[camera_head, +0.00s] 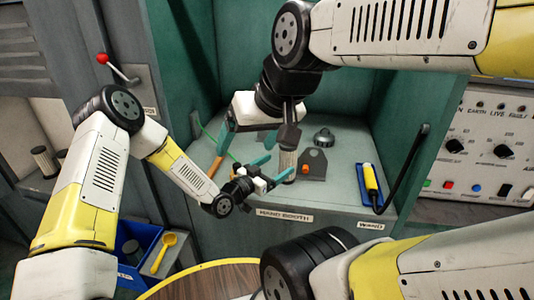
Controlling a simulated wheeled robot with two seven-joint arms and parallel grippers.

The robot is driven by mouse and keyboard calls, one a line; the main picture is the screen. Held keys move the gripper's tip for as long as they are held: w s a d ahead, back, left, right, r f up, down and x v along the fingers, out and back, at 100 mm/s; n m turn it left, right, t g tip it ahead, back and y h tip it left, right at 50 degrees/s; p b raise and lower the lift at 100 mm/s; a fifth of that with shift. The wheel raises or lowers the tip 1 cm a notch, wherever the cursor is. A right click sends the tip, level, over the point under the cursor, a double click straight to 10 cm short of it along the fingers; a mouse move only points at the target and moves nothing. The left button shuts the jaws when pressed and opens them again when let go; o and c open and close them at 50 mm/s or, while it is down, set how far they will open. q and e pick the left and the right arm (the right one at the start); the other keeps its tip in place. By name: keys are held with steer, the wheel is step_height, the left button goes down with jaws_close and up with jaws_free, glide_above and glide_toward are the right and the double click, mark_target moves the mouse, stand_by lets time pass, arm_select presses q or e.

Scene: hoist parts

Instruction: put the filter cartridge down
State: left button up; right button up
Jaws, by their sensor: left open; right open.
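The filter cartridge (287,162) is a small pale grey cylinder that looks upright on the floor of the green booth (345,200). Its top is partly covered by a dark part of my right wrist in the picture. My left gripper (281,167) is open, low over the booth's front edge, with its teal fingertips beside the cartridge; I cannot tell whether they touch it. My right gripper (245,148) is open and empty inside the booth, to the left of the cartridge, with its teal fingers pointing down.
A grey plate with an orange knob (306,168) and a metal cap (323,136) lie right of the cartridge. A yellow wand (371,179) rests in a blue holder near a black handle (405,165). A blue bin (138,240) hangs below.

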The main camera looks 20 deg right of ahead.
mark_target(289, 157)
arm_select(q)
steer(key=x, duration=0.7)
steer(key=shift+w+f, duration=0.1)
steer(key=shift+w, duration=0.1)
steer(key=shift+c, duration=0.5)
steer(key=c, duration=1.4)
steer(key=shift+c, duration=1.3)
